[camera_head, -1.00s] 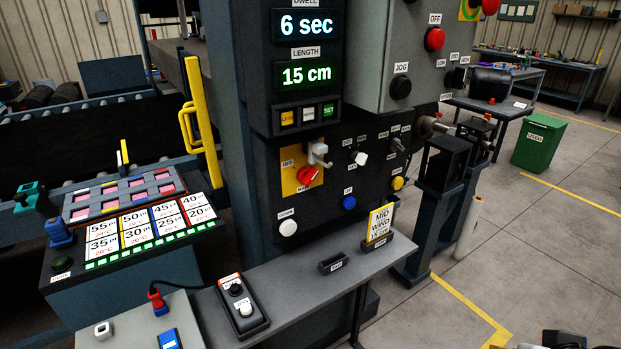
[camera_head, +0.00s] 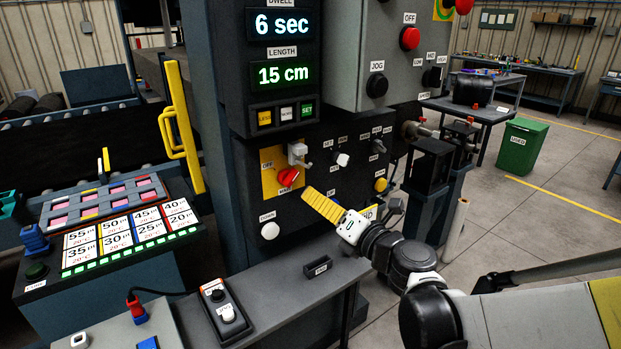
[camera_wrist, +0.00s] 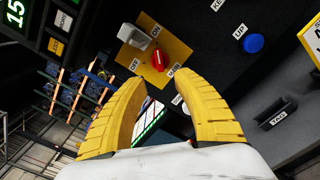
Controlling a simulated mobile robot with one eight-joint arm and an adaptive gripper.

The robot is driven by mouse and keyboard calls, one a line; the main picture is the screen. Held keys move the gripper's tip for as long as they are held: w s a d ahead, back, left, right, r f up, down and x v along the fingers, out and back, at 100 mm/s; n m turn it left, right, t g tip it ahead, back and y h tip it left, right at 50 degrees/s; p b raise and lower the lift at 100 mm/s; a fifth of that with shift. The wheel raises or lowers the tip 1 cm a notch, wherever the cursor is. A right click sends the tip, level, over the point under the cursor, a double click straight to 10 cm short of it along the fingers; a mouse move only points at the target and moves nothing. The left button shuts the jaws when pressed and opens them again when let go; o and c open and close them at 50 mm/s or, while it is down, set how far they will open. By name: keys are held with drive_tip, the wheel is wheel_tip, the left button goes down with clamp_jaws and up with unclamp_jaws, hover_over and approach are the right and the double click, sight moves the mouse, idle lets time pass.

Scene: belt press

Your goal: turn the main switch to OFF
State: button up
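The main switch is a red rotary knob (camera_head: 288,177) on a yellow plate (camera_head: 269,184) on the dark press panel. In the wrist view the red knob (camera_wrist: 159,60) sits on the yellow plate (camera_wrist: 179,51), ahead of and between my fingertips. OFF and ON labels show on the plate. A grey-white padlock-like piece (camera_head: 298,152) is at the plate's upper right corner; it also shows in the wrist view (camera_wrist: 132,36). My gripper (camera_head: 305,192) has yellow fingers. In the wrist view my gripper (camera_wrist: 162,80) is open and empty, short of the knob and apart from it.
A blue button (camera_wrist: 254,43) is near the plate in the wrist view. On the panel are a white knob (camera_head: 341,159), a white button (camera_head: 270,230) and a yellow button (camera_head: 381,185). A grey shelf (camera_head: 275,285) with a two-button box (camera_head: 222,310) juts out below.

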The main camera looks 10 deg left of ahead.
sight(293, 181)
drive_tip(key=b+x, duration=0.2)
drive_tip(key=x, duration=0.8)
drive_tip(key=shift+w+a+b, duration=0.25)
drive_tip(key=shift+w+b, duration=0.1)
clamp_jaws()
